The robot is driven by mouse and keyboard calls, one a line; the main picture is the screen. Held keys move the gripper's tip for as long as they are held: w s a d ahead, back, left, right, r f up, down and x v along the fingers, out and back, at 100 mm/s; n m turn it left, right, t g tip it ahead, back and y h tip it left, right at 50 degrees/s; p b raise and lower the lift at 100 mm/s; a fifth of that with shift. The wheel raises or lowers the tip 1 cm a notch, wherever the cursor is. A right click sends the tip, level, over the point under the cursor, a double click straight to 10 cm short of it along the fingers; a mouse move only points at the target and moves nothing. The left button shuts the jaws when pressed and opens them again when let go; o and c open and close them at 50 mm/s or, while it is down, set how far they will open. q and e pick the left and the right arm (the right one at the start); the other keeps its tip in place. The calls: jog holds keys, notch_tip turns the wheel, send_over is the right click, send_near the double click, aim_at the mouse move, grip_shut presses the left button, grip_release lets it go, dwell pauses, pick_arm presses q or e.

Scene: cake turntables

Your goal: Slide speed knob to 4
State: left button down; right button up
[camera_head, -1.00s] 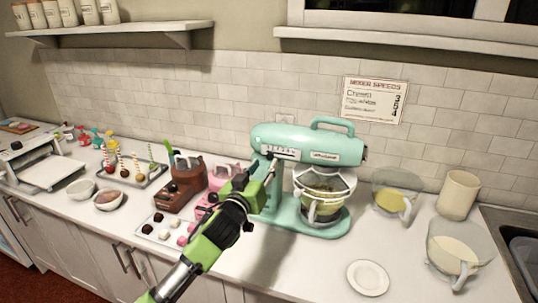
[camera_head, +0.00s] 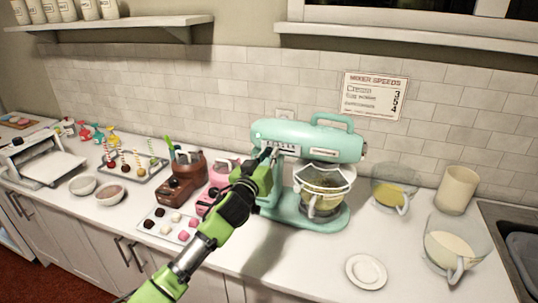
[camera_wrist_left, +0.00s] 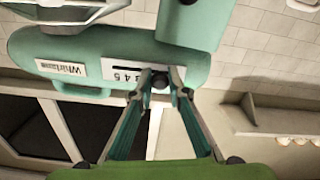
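The teal stand mixer (camera_head: 310,140) stands on the counter, with a numbered speed slot (camera_wrist_left: 125,72) on its side. In the left wrist view the mixer appears upside down and the digits 4 and 5 show beside the slot. The dark speed knob (camera_wrist_left: 160,80) sits at the slot's right end in that view. My left gripper (camera_head: 268,152) is at the slot. In the left wrist view its fingertips (camera_wrist_left: 162,73) lean inward on either side of the knob. I cannot tell whether both touch it. My right gripper is not in view.
A mixer speeds sign (camera_head: 375,95) hangs on the tiled wall. A glass bowl (camera_head: 322,190) is under the mixer head. A small plate (camera_head: 366,271) and jugs (camera_head: 452,250) stand to the right. A pink machine (camera_head: 222,175) and a sweets tray (camera_head: 150,228) are to the left.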

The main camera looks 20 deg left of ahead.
aim_at(288, 150)
pick_arm(q)
jog(key=d+b, duration=0.1)
jog(key=d, duration=0.3)
jog(key=shift+f, duration=0.1)
jog(key=shift+s+d, duration=0.1)
jog(key=shift+d, duration=0.35)
jog(key=shift+a, duration=0.1)
jog(key=c, duration=1.9)
grip_release()
jog(key=shift+a, duration=0.1)
jog(key=s, duration=1.2)
jog(key=shift+a, duration=0.2)
